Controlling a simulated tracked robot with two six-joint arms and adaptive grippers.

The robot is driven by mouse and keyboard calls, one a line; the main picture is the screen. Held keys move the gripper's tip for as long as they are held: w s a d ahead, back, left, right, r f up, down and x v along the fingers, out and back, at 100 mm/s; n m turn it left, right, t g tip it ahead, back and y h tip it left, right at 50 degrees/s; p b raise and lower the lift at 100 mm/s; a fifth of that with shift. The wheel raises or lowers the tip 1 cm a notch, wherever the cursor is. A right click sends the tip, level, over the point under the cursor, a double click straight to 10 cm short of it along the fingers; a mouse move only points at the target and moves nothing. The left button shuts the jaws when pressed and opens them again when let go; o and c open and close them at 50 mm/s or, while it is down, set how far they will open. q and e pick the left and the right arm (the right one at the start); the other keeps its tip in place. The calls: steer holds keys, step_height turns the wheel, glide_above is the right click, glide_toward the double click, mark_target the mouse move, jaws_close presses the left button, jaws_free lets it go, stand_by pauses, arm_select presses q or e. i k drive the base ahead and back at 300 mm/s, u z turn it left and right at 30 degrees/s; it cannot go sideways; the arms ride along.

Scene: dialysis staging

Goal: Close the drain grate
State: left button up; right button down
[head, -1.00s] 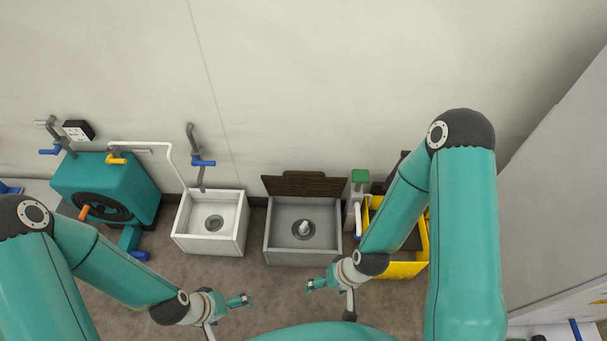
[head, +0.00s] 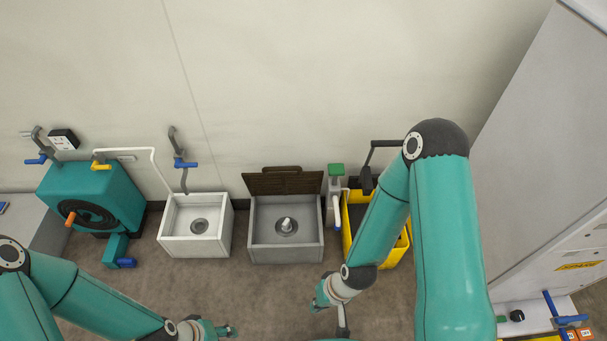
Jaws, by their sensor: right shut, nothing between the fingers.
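The drain grate (head: 285,182) is a dark brown slatted panel with a handle at its top edge. It stands raised at the back edge of the grey drain basin (head: 257,253), leaning near the wall. The basin is uncovered, and a pale upright piece (head: 287,224) sits at the drain hole in its floor. My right gripper (head: 318,303) is in front of the basin's right front corner, apart from it, shut and empty. My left gripper (head: 232,331) is at the bottom edge, partly cut off, left of the basin and apart from it; its jaw state is unclear.
A white sink (head: 196,249) stands left of the basin, with a teal reel unit (head: 95,197) farther left. A green-topped dispenser (head: 335,172) and a yellow bin (head: 402,248) stand close on the right. The floor in front is clear.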

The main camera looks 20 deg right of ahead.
mark_target(272, 181)
steer(key=k, duration=0.9)
steer(key=u, duration=0.45)
steer(key=i, duration=2.3)
steer(key=z, duration=0.55)
